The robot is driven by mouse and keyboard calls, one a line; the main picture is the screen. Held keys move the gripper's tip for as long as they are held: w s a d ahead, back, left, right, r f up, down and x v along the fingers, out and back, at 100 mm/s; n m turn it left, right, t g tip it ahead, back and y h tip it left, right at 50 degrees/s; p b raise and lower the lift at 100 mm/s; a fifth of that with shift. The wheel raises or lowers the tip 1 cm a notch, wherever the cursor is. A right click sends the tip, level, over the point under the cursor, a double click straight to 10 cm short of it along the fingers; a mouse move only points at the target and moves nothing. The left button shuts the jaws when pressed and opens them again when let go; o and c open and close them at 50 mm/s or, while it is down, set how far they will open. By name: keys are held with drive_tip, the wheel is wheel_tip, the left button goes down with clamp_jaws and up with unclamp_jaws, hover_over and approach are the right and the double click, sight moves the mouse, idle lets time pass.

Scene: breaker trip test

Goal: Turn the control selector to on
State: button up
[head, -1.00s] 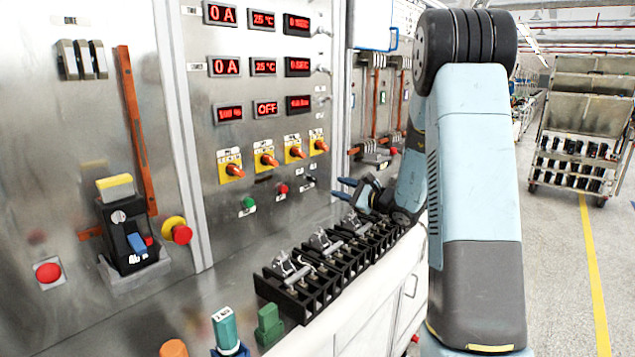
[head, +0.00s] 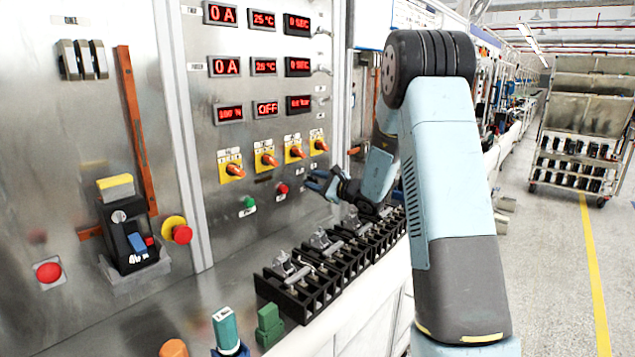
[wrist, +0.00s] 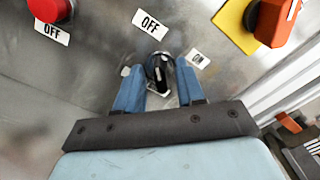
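The control selector is a small black knob (wrist: 160,72) on the metal panel in the wrist view. An OFF label (wrist: 150,24) is beyond it and an ON label (wrist: 198,58) is to its right. My gripper (wrist: 159,82) has its two blue fingers apart, one on each side of the knob in the picture. I cannot tell whether they touch it. In the head view my gripper (head: 312,181) is close to the panel, right of the red button, and the selector is hidden or too small to make out.
A red button (wrist: 48,8) and an orange-handled yellow switch (wrist: 275,20) are near my gripper in the wrist view. Black terminal blocks (head: 300,293) line the bench below my arm. Digital displays (head: 263,66) sit higher on the panel.

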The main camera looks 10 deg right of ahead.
drive_tip(key=shift+c, duration=0.2)
clamp_jaws()
